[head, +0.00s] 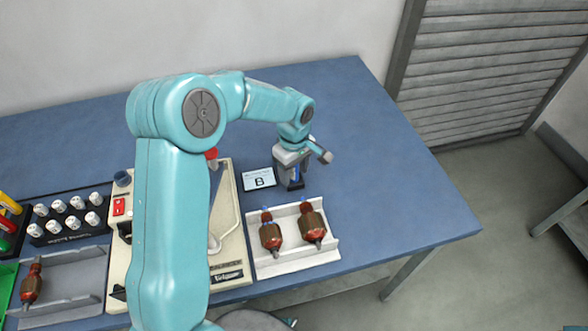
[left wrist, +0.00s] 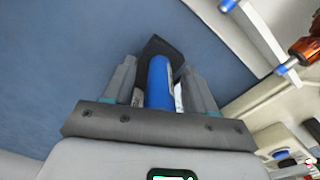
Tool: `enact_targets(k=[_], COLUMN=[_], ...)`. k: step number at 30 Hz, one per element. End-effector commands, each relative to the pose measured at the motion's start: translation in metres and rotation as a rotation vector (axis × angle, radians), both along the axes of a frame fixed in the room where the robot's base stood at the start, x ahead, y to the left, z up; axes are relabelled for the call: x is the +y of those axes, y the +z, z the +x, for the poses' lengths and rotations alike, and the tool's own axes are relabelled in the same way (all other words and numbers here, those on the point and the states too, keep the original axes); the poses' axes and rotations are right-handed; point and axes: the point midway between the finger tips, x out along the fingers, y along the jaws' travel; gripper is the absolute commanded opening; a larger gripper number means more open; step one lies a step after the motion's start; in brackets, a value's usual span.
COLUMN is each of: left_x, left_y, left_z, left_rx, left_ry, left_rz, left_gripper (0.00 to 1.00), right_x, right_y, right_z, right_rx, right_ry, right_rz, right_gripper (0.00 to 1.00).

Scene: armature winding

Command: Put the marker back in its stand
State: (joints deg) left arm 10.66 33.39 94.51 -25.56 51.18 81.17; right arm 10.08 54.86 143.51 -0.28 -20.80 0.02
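The blue marker (left wrist: 159,82) lies between the fingers of my left gripper (left wrist: 160,85) in the left wrist view, with a narrow gap on each side. The fingers look open around it. Its far end meets the dark stand (left wrist: 158,46); I cannot tell how deep it sits. In the head view my left gripper (head: 291,168) points down over the small dark stand (head: 296,186) at the back right of the table. Only a sliver of blue marker (head: 295,173) shows there. My right gripper is not in view.
A card marked B (head: 259,180) lies just left of the stand. A white cradle (head: 292,262) with two copper armatures is in front of it. A beige machine (head: 236,245), partly behind my left arm, is further left. The blue table (head: 385,190) is clear to the right.

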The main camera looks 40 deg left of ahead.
Motion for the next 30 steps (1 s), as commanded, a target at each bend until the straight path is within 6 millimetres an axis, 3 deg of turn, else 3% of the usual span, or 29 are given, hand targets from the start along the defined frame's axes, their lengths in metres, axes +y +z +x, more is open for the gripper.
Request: enact_targets(k=[8,11,21,24,30], left_x=[0.0,0.0,0.0,0.0,0.0], left_y=[0.01,0.028,0.118,0.138,0.16], left_z=[0.001,0.001,0.001,0.001,0.0], left_rx=[-0.003,-0.005,-0.005,-0.005,-0.001], left_ry=[0.0,0.0,0.0,-0.001,0.0], left_rz=[0.001,0.001,0.001,0.0,0.0], left_gripper=[0.56,0.56,0.56,0.56,0.56], right_x=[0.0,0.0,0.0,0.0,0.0], right_y=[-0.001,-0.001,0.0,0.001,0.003], right_z=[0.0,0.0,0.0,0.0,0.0], right_rx=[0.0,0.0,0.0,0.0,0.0], right_ry=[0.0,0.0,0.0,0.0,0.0], right_rz=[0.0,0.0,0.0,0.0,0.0], right_gripper=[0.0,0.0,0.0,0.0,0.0])
